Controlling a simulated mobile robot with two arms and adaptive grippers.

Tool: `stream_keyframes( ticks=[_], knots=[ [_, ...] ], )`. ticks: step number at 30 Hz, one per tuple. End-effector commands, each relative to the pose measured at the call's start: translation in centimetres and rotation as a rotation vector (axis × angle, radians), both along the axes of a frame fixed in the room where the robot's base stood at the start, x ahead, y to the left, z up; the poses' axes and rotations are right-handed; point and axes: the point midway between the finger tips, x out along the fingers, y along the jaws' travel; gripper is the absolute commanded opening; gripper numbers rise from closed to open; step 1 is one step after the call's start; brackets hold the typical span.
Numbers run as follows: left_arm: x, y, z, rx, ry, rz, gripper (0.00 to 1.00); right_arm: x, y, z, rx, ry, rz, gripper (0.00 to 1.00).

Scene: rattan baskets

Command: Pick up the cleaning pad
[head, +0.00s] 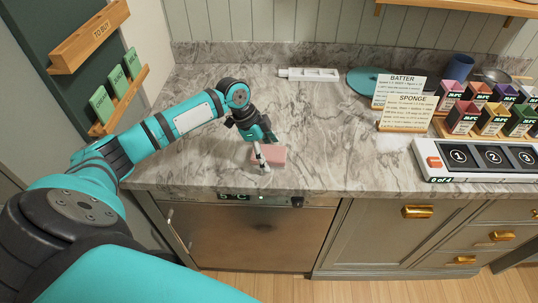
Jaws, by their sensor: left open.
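The cleaning pad looks to be the small pink block (275,154) lying on the marble counter near its front edge. My left gripper (263,160) points down at the pad's left side, with its fingers in front of part of it. The gripper is open. I cannot tell whether the fingers touch the pad. The pad's left end is partly hidden by the gripper. My right gripper is not in view.
The marble counter (330,130) is clear around the pad. A teal round plate (366,82), recipe cards (404,113), small coloured boxes (462,117) and a numbered panel (480,158) stand at right.

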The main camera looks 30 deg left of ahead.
Motion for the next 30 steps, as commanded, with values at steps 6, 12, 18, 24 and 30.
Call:
stream_keyframes(
  ticks=[6,12,18,24,30],
  knots=[
    [-0.02,-0.02,-0.27,0.000,0.001,0.000,0.89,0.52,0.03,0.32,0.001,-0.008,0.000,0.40],
    [-0.01,-0.04,-0.46,-0.001,0.000,0.000,0.89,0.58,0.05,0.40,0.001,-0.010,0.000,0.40],
    [-0.01,-0.03,-0.47,0.000,0.001,0.000,0.87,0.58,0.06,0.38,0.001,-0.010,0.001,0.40],
    [-0.03,-0.04,-0.47,0.000,0.001,0.000,0.61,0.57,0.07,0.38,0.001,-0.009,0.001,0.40],
    [-0.11,-0.07,-0.57,-0.001,0.004,-0.002,0.44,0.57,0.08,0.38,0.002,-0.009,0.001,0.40]
  ],
)
